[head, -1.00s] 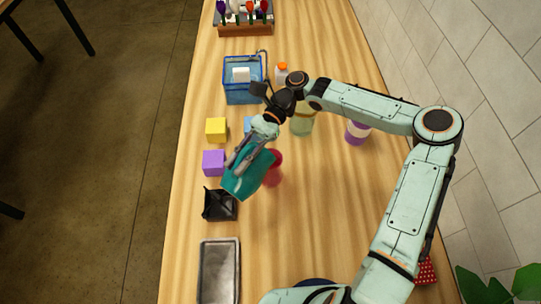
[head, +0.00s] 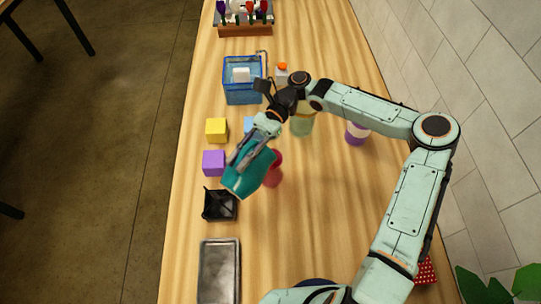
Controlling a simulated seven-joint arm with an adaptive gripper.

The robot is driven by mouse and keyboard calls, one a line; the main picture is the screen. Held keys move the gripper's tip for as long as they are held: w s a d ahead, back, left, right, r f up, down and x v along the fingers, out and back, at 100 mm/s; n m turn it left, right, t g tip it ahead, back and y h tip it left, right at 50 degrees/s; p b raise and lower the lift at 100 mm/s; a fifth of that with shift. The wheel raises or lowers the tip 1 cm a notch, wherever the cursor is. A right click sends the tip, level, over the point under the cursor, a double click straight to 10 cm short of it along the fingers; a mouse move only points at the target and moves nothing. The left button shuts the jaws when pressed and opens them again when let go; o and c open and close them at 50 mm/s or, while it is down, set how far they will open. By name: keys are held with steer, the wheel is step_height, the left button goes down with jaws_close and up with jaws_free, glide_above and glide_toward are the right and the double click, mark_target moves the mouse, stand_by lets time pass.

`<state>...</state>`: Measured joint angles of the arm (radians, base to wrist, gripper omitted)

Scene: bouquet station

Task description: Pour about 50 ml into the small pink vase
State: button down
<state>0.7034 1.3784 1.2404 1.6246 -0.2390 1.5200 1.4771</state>
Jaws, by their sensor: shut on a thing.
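My gripper (head: 245,152) is shut on a teal vessel (head: 246,178) and holds it tilted, its lower end toward the bottom left of the picture. A small pink-red vase (head: 274,176) stands on the table just right of the teal vessel, partly hidden behind it. I cannot tell whether the two touch, where the vessel's mouth points, or whether any liquid flows.
A purple block (head: 213,163), a yellow block (head: 216,130) and a black holder (head: 220,205) stand along the left edge. A grey tray (head: 220,270) lies in front. A blue bin (head: 242,82), a greenish vase (head: 302,124) and a purple-white container (head: 356,134) stand farther back.

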mark_target(230, 185)
steer(key=shift+r, duration=0.2)
stand_by(0.5)
steer(key=shift+w+d+r+g+y, duration=0.3)
steer(key=shift+g+y, duration=0.2)
steer(key=shift+g, duration=0.1)
stand_by(0.4)
steer(key=s+a+f+t+h, duration=0.2)
steer(key=s, duration=0.1)
steer(key=shift+a+f, duration=0.15)
steer(key=shift+s+a+f+t+h, duration=0.2)
steer(key=shift+f+t+h, duration=0.1)
steer(key=shift+f+t, duration=0.15)
steer(key=shift+s+a+f+t+h, duration=0.1)
steer(key=shift+s+f+t+h, duration=0.15)
steer(key=shift+t, duration=0.2)
steer(key=s+a+f+t+h, duration=0.4)
steer(key=s+t+h, duration=0.1)
steer(key=t+h, duration=0.3)
steer(key=shift+a+t, duration=0.35)
steer(key=shift+t, duration=0.45)
